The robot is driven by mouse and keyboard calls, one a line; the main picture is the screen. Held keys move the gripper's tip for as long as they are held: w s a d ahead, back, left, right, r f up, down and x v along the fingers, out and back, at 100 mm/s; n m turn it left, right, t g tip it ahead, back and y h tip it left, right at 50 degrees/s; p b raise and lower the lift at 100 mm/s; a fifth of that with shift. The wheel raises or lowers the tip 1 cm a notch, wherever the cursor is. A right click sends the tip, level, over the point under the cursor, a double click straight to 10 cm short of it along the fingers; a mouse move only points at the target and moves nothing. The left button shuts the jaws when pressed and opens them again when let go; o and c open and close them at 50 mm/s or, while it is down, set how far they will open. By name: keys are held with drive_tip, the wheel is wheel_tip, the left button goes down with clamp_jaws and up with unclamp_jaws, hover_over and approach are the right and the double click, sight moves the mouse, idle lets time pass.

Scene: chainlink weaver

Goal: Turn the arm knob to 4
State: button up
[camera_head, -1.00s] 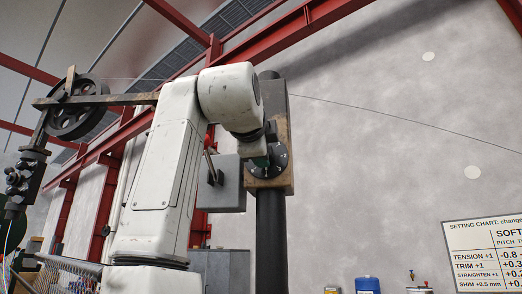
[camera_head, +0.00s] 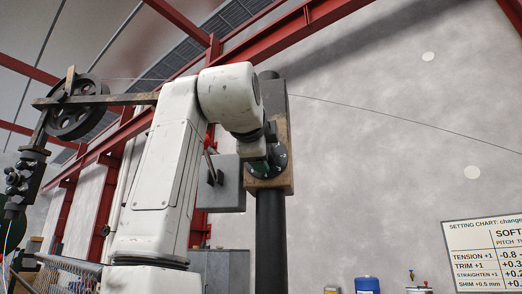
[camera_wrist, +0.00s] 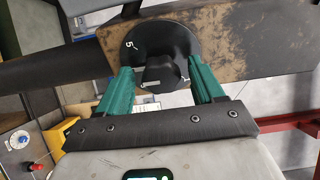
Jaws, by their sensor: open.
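The arm knob is a round black dial (camera_wrist: 165,36) with a raised black grip in its middle, mounted on a worn tan-and-black plate. A white "5" shows at its upper left in the wrist view, and other marks are hidden or too small to read. The dial also shows in the head view (camera_head: 283,157), partly behind my wrist. My gripper (camera_wrist: 163,86) is open, with one green finger on each side of the raised grip. Gaps appear between the fingers and the grip; I cannot tell whether either touches.
A grey box (camera_head: 229,190) with a lever stands just left of the dial. A dark post (camera_head: 271,235) carries the plate, and a thin wire runs from its top to the right. A setting chart (camera_head: 485,255) hangs at the lower right.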

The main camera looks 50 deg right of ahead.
drive_tip(key=shift+a, duration=0.1)
drive_tip(key=b+v, duration=0.3)
drive_tip(key=v, duration=0.7)
drive_tip(key=shift+s+a, duration=0.15)
drive_tip(key=shift+a, duration=0.15)
